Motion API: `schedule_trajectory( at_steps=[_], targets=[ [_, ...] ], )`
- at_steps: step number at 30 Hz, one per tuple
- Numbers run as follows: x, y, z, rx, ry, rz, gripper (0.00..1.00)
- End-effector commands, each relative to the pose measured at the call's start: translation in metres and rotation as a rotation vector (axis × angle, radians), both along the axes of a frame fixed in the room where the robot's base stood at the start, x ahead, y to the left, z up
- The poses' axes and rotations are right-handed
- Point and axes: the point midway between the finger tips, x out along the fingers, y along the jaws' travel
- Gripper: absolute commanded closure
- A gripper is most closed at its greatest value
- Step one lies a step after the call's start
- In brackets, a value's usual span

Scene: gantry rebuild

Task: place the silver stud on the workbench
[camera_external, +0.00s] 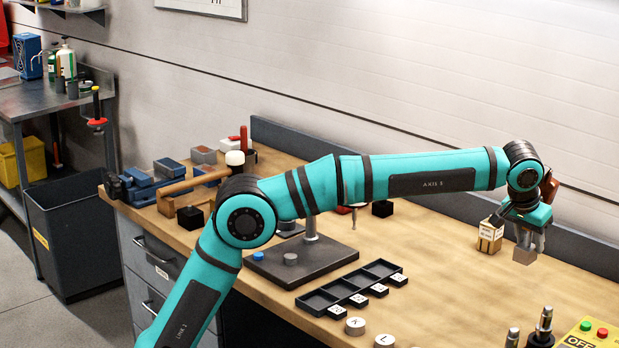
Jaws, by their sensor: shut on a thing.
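My gripper (530,238) is at the right, at the end of the teal arm, pointing down above the wooden workbench (440,270). It is shut on a small grey piece, which looks like the silver stud (524,256), low between the fingers. The fingers hide much of it, and its exact shape is hard to tell. I cannot tell whether its lower end touches the bench top.
A small wooden box (489,237) stands just left of my gripper. A black compartment tray (352,287), round lettered pieces (355,326), dark silver-topped posts (544,322) and a yellow button box (590,336) are nearer the front. Bench around the middle right is clear.

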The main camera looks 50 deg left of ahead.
Motion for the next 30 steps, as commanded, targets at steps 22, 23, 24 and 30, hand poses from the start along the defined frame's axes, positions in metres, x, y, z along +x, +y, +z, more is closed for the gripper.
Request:
schedule_trajectory(
  at_steps=[22, 23, 24, 30],
  targets=[
    [-0.003, -0.005, -0.06, 0.0, 0.0, 0.0, 0.96],
    [-0.003, -0.005, -0.062, 0.0, 0.0, 0.0, 0.96],
    [-0.003, -0.006, -0.065, 0.0, -0.001, 0.0, 0.96],
    [-0.003, -0.005, -0.091, -0.001, 0.0, -0.001, 0.96]
  ],
)
